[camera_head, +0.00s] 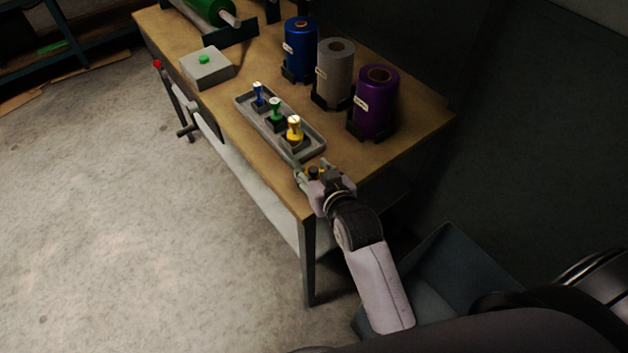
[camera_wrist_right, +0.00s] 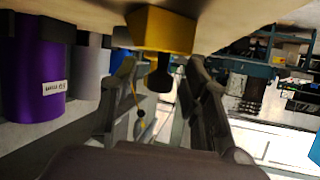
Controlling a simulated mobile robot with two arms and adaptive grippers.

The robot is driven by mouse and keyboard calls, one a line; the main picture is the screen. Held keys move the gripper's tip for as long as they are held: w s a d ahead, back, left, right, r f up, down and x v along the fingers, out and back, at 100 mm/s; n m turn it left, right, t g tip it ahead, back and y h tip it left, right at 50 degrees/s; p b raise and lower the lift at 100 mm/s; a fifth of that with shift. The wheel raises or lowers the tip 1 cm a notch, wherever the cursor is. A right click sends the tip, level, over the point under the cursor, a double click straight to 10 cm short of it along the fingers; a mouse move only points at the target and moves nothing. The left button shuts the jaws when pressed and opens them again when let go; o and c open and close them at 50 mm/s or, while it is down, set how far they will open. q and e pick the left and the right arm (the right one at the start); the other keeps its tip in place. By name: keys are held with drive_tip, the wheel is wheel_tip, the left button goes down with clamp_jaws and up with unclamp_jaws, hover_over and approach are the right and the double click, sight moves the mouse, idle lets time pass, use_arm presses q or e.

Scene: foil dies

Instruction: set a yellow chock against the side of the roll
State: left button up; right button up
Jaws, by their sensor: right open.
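A yellow chock (camera_wrist_right: 163,30) with a dark knob shows upside down in the right wrist view, on the table's surface. In the head view, only a small yellow part (camera_head: 314,169) shows at my right gripper (camera_head: 311,176), by the table's near corner. That gripper is open; in the wrist view its fingers stand on either side of the dark knob, and I cannot tell whether they touch it. A green roll (camera_head: 208,8) lies sideways in a dark stand at the table's far end, partly cut off. My left gripper is not in view.
Blue (camera_head: 299,50), grey (camera_head: 334,75) and purple (camera_head: 376,105) rolls stand upright along the table's back edge. A grey tray (camera_head: 311,151) holds blue, green and yellow-topped pieces. A grey box (camera_head: 207,72) with a green button stands towards the far end. A bin (camera_head: 445,265) is below.

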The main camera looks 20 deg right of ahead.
drive_tip(key=shift+s, duration=0.1)
clamp_jaws()
idle(0.4)
